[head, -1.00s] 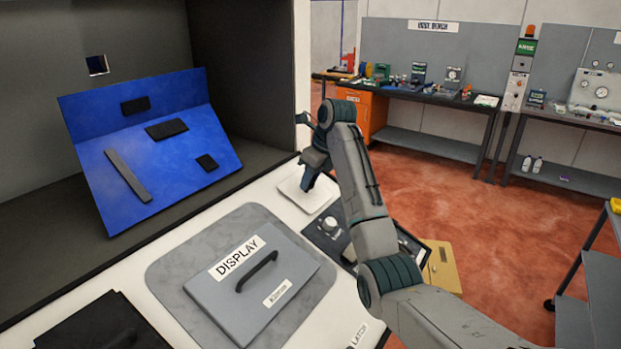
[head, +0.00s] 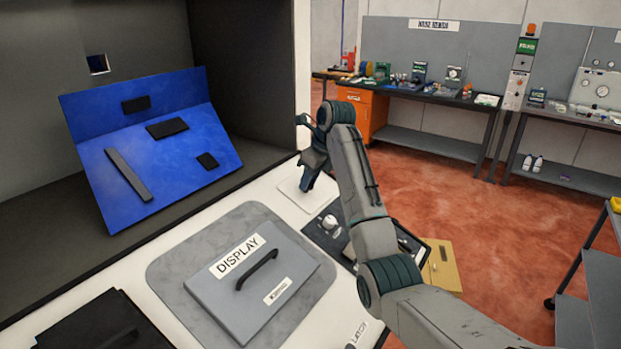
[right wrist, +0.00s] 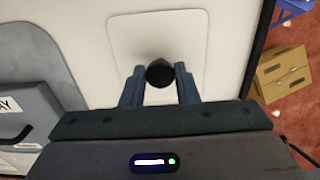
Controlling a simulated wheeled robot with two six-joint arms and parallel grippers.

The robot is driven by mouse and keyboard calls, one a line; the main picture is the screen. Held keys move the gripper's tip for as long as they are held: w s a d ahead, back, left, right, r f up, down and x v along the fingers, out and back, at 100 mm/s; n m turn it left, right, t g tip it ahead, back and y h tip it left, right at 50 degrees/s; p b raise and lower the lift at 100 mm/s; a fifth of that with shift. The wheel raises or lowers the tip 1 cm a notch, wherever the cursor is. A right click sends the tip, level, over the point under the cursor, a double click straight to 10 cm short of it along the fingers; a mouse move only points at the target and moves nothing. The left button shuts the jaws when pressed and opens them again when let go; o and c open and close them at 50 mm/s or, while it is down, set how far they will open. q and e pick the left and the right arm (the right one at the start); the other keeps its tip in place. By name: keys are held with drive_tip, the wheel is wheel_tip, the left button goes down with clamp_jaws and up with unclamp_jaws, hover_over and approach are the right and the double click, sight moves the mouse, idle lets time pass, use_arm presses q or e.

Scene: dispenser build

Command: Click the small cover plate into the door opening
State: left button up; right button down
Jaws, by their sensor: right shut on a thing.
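My right gripper (head: 308,187) points down over a pale, rounded square pad (head: 290,194) on the white counter. In the right wrist view, my right gripper (right wrist: 160,72) is shut on a small dark round piece (right wrist: 159,73), with a finger on each side. The pale square (right wrist: 125,60) lies behind it. I cannot tell if the dark piece is the cover plate's knob or is joined to the pale square. A small square opening (head: 98,64) shows in the dark back wall. A blue angled panel (head: 185,150) with black slots and bars stands below it. My left gripper is out of view.
A grey plate labelled DISPLAY (head: 225,290) with a black handle lies on the counter's grey mat (head: 170,262). A black part (head: 70,335) lies at the lower left. A dark tray with a knob (head: 325,230) sits right of the mat. Workbenches (head: 425,95) stand behind.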

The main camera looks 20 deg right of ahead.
drive_tip(key=shift+f, duration=0.2)
drive_tip(key=c, duration=1.2)
unclamp_jaws()
drive_tip(key=shift+o, duration=0.8)
drive_tip(key=shift+w, duration=0.15)
drive_tip(key=o, duration=0.5)
drive_tip(key=shift+r, duration=0.15)
